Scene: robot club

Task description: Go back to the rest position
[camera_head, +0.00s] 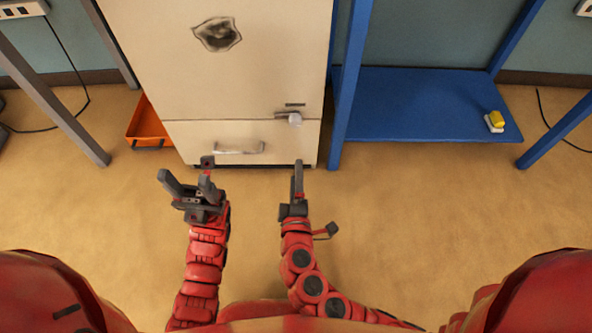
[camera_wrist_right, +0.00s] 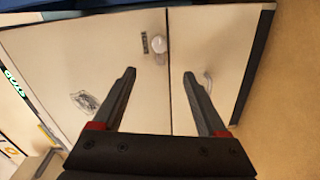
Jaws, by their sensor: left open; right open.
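My left gripper (camera_head: 187,178) is open and empty in the head view, in front of the lower part of a cream cabinet. My right gripper (camera_head: 298,168) is to its right in the head view, seen edge-on, also in front of the cabinet. In the right wrist view its two fingers (camera_wrist_right: 160,85) are spread apart with nothing between them. The knob also shows in the right wrist view (camera_wrist_right: 160,45). Both doors look closed.
A blue shelf unit (camera_head: 410,120) stands right of the cabinet with a small yellow-and-white object (camera_head: 496,121) on it. An orange tray (camera_head: 148,128) lies left of the cabinet. Grey legs and a black cable (camera_head: 75,112) are at far left. The tan floor (camera_head: 430,210) is clear.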

